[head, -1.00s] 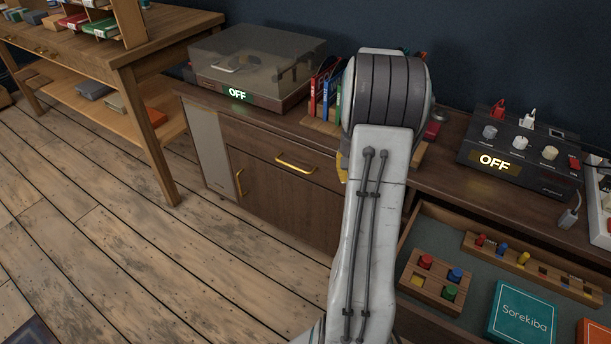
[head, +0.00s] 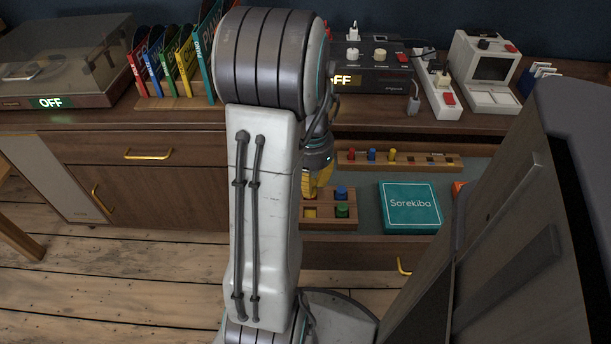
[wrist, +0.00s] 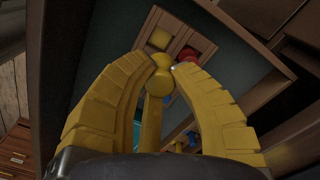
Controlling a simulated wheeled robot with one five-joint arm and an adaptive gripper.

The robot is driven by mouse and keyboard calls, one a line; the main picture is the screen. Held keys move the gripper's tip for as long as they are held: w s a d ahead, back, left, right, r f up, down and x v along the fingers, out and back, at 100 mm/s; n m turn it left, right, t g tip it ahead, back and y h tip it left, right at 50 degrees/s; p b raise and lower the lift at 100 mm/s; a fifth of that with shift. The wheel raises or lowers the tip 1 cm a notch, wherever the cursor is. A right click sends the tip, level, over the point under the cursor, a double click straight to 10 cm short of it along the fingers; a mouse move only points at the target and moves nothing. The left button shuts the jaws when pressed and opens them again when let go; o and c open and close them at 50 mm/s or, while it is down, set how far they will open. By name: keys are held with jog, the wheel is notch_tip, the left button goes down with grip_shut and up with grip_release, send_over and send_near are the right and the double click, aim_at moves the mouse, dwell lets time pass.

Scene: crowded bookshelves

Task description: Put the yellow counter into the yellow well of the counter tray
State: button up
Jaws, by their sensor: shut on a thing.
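My gripper (wrist: 167,68) has its yellow fingers closed on the yellow counter (wrist: 160,65), a small rounded piece at the fingertips in the wrist view. Fingers and counter share a colour, so its outline is hard to tell. In the head view my gripper (head: 318,184) is partly hidden behind my arm and is over the wooden counter tray (head: 330,222) in the open drawer. The tray's flat yellow well (head: 310,213) shows at its near left. A blue counter (head: 341,192) and a green counter (head: 342,210) sit in other wells. A red counter (wrist: 188,54) shows in the wrist view.
A wooden rack (head: 432,161) with small red, blue and yellow pegs lies behind the tray. A teal Sorekiba box (head: 409,207) lies to its right. A dark panel (head: 500,210) stands close on the right. Devices line the cabinet top (head: 380,122).

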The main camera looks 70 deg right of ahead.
jog(key=shift+f, duration=0.15)
jog(key=shift+f+b, duration=3.5)
jog(key=shift+f, duration=0.45)
jog(key=o, duration=0.9)
jog(key=shift+c, duration=0.2)
notch_tip(320, 180, up, 12)
